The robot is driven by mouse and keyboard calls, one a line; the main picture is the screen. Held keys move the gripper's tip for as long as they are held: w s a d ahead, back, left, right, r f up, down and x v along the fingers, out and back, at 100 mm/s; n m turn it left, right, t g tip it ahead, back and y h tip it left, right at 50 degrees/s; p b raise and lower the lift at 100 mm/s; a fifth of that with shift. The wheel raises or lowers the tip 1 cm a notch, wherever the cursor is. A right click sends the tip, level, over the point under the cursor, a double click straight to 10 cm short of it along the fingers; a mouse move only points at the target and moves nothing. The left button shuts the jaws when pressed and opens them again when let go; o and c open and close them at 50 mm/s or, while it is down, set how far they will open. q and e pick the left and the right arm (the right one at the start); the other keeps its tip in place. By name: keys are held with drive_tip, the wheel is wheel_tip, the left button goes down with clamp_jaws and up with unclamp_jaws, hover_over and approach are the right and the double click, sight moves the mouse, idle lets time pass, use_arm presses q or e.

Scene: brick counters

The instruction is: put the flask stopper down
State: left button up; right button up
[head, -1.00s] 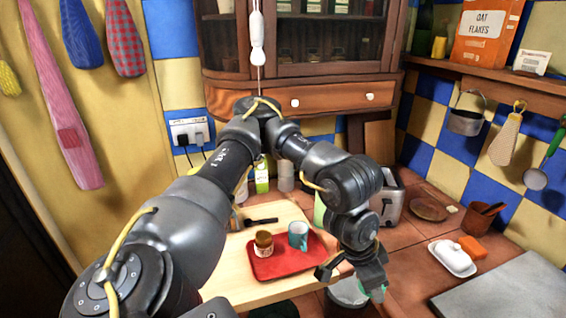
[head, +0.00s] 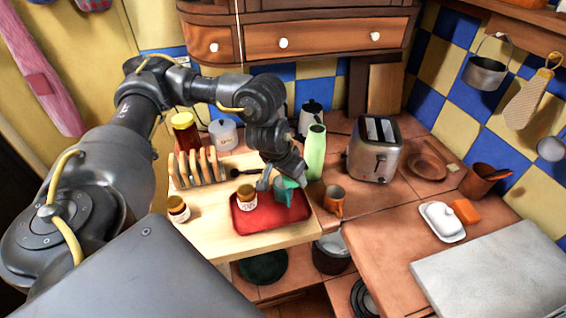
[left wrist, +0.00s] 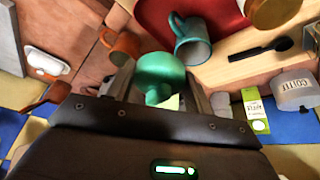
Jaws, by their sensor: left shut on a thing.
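My left gripper (head: 280,182) is shut on the green flask stopper (left wrist: 160,72), which sits between its fingers in the left wrist view. In the head view the stopper (head: 291,183) is partly hidden by the gripper, over the right back part of the red tray (head: 250,222). A teal mug (left wrist: 191,42) stands on the tray close by and overlaps it in the head view. I cannot tell the gap below the stopper. The tall pale green flask (head: 315,153) stands just right of the gripper. My right gripper is in neither view.
A jar (head: 246,203) stands on the tray. An orange mug (head: 333,200) is right of it, and a toaster (head: 375,148) behind. A toast rack (head: 197,168) and another jar (head: 178,209) are at left. Tiled counter near the white butter dish (head: 441,222) has free room.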

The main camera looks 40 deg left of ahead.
use_arm(q)
drive_tip(key=a+n+y, duration=0.1)
drive_tip(key=a+n, duration=0.2)
drive_tip(key=a, duration=0.4)
drive_tip(key=w+a+f+b, duration=0.1)
drive_tip(key=w+f+b, duration=0.1)
drive_tip(key=w+f, duration=0.1)
drive_tip(key=w+a+f+b, duration=0.2)
drive_tip(key=w+f, duration=0.1)
drive_tip(key=w, duration=0.1)
drive_tip(key=w+a+f+b, duration=0.2)
drive_tip(key=w+f, duration=0.1)
drive_tip(key=w, duration=0.1)
drive_tip(key=shift+a+f, duration=0.2)
drive_tip(key=shift+f, duration=0.1)
drive_tip(key=shift+w+a+f+y+b, duration=0.25)
drive_tip(key=shift+w+y+b, duration=0.05)
drive_tip(key=shift+w+b, duration=0.15)
drive_tip(key=shift+w+a+f, duration=0.1)
drive_tip(key=shift+f, duration=0.85)
drive_tip(key=shift+w+a+f, duration=0.1)
drive_tip(key=shift+f, duration=0.8)
drive_tip(key=shift+d, duration=0.1)
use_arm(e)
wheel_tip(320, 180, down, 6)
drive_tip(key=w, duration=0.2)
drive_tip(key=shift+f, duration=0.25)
